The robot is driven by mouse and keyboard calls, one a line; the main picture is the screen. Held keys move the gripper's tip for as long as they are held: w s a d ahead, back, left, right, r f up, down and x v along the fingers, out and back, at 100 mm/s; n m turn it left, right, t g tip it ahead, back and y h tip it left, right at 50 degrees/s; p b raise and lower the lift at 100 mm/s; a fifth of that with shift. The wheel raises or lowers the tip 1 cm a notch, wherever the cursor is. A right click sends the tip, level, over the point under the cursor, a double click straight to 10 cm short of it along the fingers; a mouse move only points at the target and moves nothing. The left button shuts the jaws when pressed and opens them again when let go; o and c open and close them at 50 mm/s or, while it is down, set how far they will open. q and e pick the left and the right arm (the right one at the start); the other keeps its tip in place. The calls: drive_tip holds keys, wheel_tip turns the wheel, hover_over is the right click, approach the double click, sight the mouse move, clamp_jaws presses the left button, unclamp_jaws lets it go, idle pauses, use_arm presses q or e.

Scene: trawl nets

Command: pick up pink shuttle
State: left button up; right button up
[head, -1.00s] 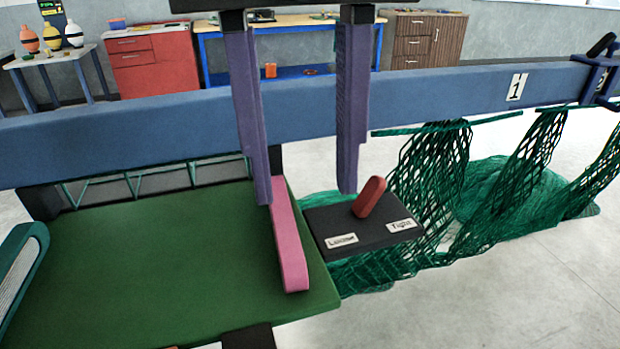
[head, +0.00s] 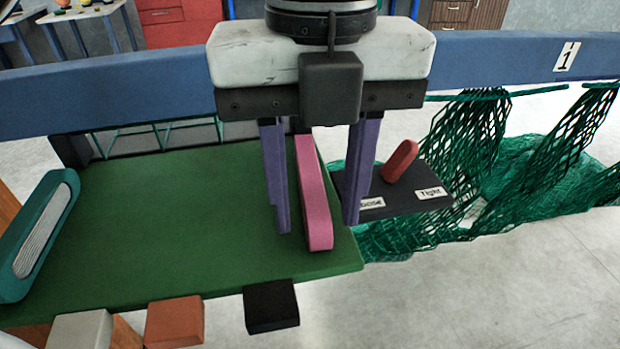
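The pink shuttle (head: 314,205) is a long, narrow bar lying near the right edge of the green board (head: 180,210). My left gripper (head: 318,226) hangs above the board with its two purple fingers pointing down. The fingers are apart, one to the left of the pink shuttle and one to the right, with gaps on both sides. My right gripper does not show.
A teal shuttle (head: 42,235) lies at the board's left edge. A black box with a red lever (head: 400,160) stands right of the board, labelled "Tight". Green netting (head: 540,170) hangs from the blue beam (head: 110,100). Grey, orange and black blocks (head: 272,306) line the front edge.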

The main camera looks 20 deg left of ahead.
use_arm(q)
clamp_jaws()
